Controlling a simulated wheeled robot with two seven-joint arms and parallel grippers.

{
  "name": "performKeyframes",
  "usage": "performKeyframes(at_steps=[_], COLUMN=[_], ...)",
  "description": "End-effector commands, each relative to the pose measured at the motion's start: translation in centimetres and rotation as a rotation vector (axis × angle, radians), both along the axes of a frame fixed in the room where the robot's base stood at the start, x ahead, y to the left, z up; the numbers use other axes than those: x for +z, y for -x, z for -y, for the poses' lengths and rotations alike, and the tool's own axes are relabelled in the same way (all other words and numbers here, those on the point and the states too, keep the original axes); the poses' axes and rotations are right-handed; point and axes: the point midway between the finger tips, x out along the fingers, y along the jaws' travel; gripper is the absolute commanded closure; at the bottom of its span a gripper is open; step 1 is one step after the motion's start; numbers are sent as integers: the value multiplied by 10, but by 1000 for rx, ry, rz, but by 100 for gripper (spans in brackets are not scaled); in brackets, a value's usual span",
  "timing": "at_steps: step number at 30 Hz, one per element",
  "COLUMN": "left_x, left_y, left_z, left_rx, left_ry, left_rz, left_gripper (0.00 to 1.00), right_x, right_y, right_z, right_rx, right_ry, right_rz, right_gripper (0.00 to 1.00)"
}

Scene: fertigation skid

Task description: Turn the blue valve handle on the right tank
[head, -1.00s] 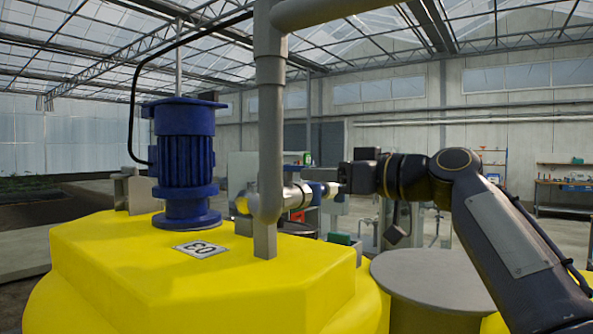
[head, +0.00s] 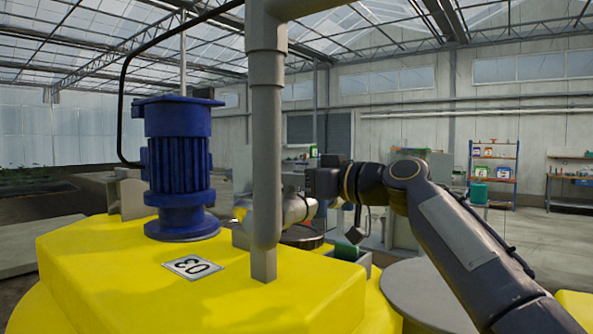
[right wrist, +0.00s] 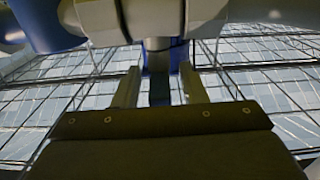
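The yellow tank (head: 95,262) marked 03 fills the lower part of the head view. Its metal valve (head: 296,208) sits just right of the grey vertical pipe. My right gripper (head: 313,193) is at the valve's right side; its fingers are hard to make out there. In the right wrist view, the two fingers of my right gripper (right wrist: 160,88) stand apart. The blue valve handle (right wrist: 160,58) shows between their tips, with narrow gaps on both sides. The handle is hidden in the head view. My left gripper is out of view.
The grey pipe (head: 266,150) rises close left of the valve. A blue motor (head: 178,165) stands on the tank at left. A grey round lid (head: 425,290) lies below my right arm. Shelves (head: 494,170) stand far behind at right.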

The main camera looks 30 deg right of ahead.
Motion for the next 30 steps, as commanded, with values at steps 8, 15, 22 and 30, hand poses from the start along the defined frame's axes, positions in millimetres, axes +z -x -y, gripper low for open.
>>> performKeyframes(at_steps=[8,15,22,30], left_x=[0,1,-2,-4], left_y=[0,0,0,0], left_z=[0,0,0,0], left_rx=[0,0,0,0], left_ry=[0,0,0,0], left_rz=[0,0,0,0], left_gripper=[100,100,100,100], right_x=[-1,-1,-2,0], right_y=[-2,-2,-3,-7], right_z=[-1,-1,0,4], right_rx=[-1,0,22,243], right_ry=[0,0,-4,-5], right_rz=[0,0,-2,-2], right_gripper=[62,92,100,100])
